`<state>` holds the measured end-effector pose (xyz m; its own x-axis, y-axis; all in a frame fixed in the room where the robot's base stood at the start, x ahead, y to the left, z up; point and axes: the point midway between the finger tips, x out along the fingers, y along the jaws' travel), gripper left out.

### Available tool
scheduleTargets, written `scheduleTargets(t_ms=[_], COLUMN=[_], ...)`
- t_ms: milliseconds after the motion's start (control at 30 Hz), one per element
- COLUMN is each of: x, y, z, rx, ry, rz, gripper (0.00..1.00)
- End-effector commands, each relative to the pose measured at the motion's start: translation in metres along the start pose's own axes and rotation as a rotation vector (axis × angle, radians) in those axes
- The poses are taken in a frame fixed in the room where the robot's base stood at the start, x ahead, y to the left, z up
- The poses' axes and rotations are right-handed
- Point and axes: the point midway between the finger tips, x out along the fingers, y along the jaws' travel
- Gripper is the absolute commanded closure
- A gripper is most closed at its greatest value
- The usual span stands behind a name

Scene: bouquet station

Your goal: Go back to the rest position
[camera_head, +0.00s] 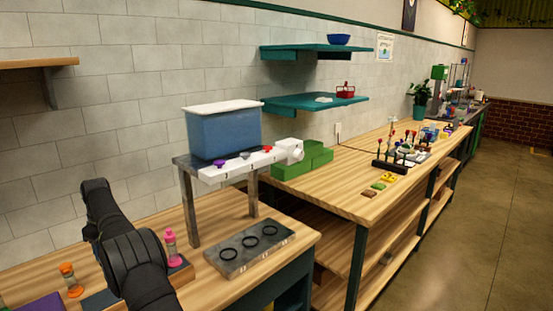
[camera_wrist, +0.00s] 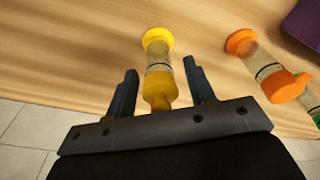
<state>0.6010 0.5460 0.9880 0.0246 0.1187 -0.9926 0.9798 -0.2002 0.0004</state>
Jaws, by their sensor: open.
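My gripper (camera_wrist: 160,66) is open in the wrist view, with one dark finger on each side. A small vial with a yellow cap and yellow base (camera_wrist: 158,42) shows between the fingers, with a gap visible on both sides. I cannot tell how deep between them it is. In the head view my black arm is at the lower left, and the gripper itself does not show there.
An orange-ended vial (camera_wrist: 265,65) is right of the gripper; an orange vial also shows in the head view (camera_head: 70,280). A pink vial (camera_head: 171,247) stands close by my arm. A grey plate with rings (camera_head: 248,250) and a metal stand with a blue tank (camera_head: 224,135) are to the right.

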Motion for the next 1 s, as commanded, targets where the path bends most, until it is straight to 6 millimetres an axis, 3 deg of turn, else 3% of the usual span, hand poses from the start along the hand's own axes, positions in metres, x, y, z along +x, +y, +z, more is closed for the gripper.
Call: scheduleTargets(t_ms=[67, 100, 300, 1000], x=[0.017, 0.002, -0.034, -0.110], y=[-0.001, 0.001, 0.001, 0.044], z=[0.001, -0.002, -0.005, 0.089], rx=[0.000, 0.000, 0.001, 0.003], ry=[-0.003, 0.004, 0.002, 0.001], rz=[-0.002, 0.003, 0.002, 0.001], gripper=[0.51, 0.51, 0.51, 0.51])
